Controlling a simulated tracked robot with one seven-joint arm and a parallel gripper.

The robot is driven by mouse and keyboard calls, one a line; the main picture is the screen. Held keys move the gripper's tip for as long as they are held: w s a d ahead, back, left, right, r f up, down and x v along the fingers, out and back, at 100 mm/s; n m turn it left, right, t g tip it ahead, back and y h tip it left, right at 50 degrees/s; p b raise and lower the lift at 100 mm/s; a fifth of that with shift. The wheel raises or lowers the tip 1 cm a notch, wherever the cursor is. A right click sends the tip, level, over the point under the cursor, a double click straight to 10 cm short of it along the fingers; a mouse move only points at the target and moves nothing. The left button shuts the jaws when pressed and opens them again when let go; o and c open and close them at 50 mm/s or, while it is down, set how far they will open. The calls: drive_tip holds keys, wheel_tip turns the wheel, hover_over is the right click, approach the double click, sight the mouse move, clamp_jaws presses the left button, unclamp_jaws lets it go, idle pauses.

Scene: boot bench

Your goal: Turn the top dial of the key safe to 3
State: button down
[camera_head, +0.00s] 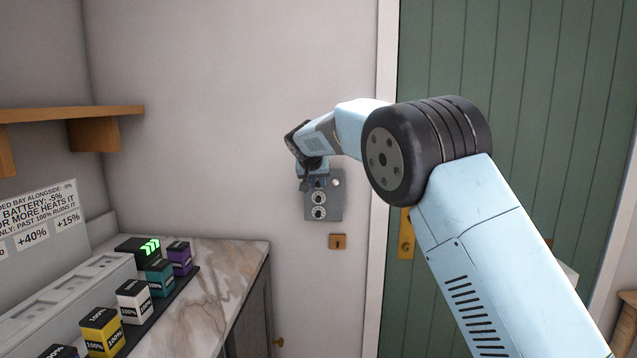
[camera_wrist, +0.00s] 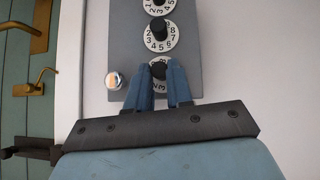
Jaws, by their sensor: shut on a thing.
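The key safe is a grey plate (camera_head: 332,208) on the wall with a column of white numbered dials with dark knobs. The wrist view shows the plate (camera_wrist: 190,75) upside down, so the top dial (camera_wrist: 158,62) is lowest there. My gripper (camera_wrist: 159,72) is shut on the top dial's dark knob, one blue finger on each side. Part of this dial's numbers is hidden by the fingers; a 2 and a 3 seem to show on its edge. I cannot tell which number it is set to. In the head view my gripper (camera_head: 314,176) covers the plate's top.
A shiny round knob (camera_wrist: 114,80) sits beside the top dial. Below it are the middle dial (camera_wrist: 158,30) and lowest dial (camera_wrist: 158,4). A brass plate (camera_head: 338,242) is under the safe. A green door (camera_head: 500,60) stands right, a marble counter (camera_head: 225,275) with battery blocks left.

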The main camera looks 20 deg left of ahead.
drive_tip(key=shift+f+h, duration=0.3)
drive_tip(key=shift+f, duration=0.05)
idle(0.3)
drive_tip(key=c, duration=1.3)
unclamp_jaws()
drive_tip(key=shift+c, duration=0.2)
drive_tip(key=o, duration=0.3)
drive_tip(key=shift+r, duration=0.2)
drive_tip(key=v, duration=1.3)
drive_tip(key=shift+s+r, duration=0.25)
